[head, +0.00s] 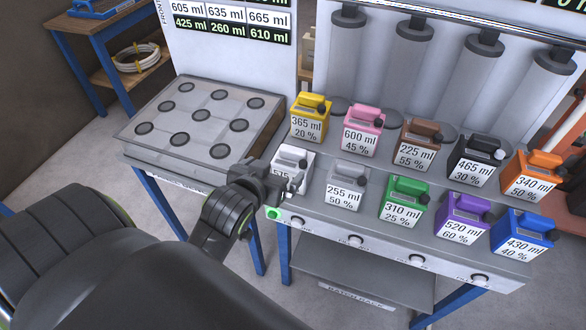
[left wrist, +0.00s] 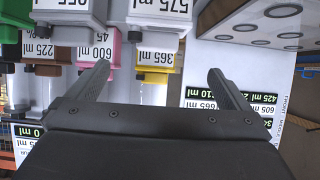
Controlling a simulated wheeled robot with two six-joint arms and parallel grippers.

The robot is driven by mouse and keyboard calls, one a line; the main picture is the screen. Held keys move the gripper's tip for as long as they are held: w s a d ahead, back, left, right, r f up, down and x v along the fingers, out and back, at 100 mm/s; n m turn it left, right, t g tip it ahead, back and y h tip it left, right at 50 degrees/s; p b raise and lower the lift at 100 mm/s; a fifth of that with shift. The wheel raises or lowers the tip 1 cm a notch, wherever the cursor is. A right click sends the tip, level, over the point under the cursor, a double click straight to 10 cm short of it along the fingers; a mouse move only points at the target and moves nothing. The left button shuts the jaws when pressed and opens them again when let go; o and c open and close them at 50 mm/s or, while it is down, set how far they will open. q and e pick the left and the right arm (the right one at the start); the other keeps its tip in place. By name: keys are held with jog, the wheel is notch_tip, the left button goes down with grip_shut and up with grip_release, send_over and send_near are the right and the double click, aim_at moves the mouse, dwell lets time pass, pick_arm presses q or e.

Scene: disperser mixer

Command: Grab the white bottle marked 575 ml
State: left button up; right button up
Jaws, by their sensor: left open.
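The white bottle marked 575 ml (head: 291,158) stands at the left end of the shelf's front row. Its lower part and part of its label are hidden behind my left gripper (head: 292,184). The left wrist view is upside down and shows the white bottle (left wrist: 160,14) at the top edge with its 575 ml label. In that view my left gripper (left wrist: 159,70) has its two fingers spread wide, with nothing held between them. The bottle appears beyond the fingertips, apart from them. My right gripper is in neither view.
The grey 255 ml bottle (head: 346,186) stands just right of the white one, and the yellow 365 ml bottle (head: 310,118) stands behind it. Several other coloured bottles fill both rows. A table with round dark pads (head: 205,110) is to the left.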

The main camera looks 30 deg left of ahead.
aim_at(291, 155)
pick_arm(q)
jog(key=p+x, duration=0.1)
jog(key=x, duration=0.7)
jog(key=shift+w+f, duration=0.1)
jog(key=shift+w, duration=0.2)
jog(key=shift+w+a+f, duration=0.15)
jog(key=shift+w+f, duration=0.2)
jog(key=shift+w, duration=0.15)
jog(key=shift+w+f, duration=0.15)
jog(key=shift+w, duration=0.55)
jog(key=shift+p+x, duration=0.5)
jog(key=shift+x, duration=1.5)
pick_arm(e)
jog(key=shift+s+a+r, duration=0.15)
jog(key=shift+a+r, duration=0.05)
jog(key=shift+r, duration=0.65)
pick_arm(q)
jog(key=shift+c, duration=0.4)
jog(key=c, duration=1.7)
jog(key=shift+w+r, duration=0.1)
jog(key=shift+r, duration=0.1)
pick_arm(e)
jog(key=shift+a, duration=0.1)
